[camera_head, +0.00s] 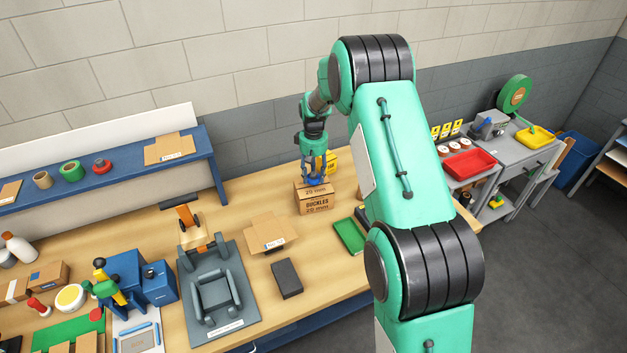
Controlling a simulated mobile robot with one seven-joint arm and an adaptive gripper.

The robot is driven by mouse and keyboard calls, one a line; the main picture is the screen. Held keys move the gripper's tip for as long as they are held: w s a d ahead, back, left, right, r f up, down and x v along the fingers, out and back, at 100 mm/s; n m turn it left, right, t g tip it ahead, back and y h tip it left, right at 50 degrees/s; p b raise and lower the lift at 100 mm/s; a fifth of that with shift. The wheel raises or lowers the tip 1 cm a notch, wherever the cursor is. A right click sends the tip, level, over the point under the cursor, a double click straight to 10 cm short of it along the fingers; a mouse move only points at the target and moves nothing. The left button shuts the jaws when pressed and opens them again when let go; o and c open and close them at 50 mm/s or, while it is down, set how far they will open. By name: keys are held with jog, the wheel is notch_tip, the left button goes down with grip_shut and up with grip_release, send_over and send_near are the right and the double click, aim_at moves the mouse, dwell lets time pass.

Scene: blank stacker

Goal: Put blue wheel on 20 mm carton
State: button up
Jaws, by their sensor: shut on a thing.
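The 20 mm carton (315,200) is a brown box with "20 mm BUCKLES" printed on its front, standing on the wooden bench. My gripper (315,178) points down right over the carton's top and is shut on the blue wheel (314,182). Only a small blue part of the wheel shows between and below the fingers. The wheel is at the carton's top; whether it touches the top or is just above it, I cannot tell. A yellow box (331,162) stands behind my gripper, partly hidden by it.
An open carton (267,233) lies left of the 20 mm carton, with a dark block (287,278) in front. A green tray (350,236) lies to the right. A grey fixture (217,295) stands further left. My arm hides the bench's right part.

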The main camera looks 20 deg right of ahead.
aim_at(313, 180)
jog(key=shift+f, duration=1.4)
jog(key=shift+f, duration=0.1)
jog(key=o, duration=1.2)
notch_tip(313, 180, up, 12)
jog(key=shift+r, duration=0.1)
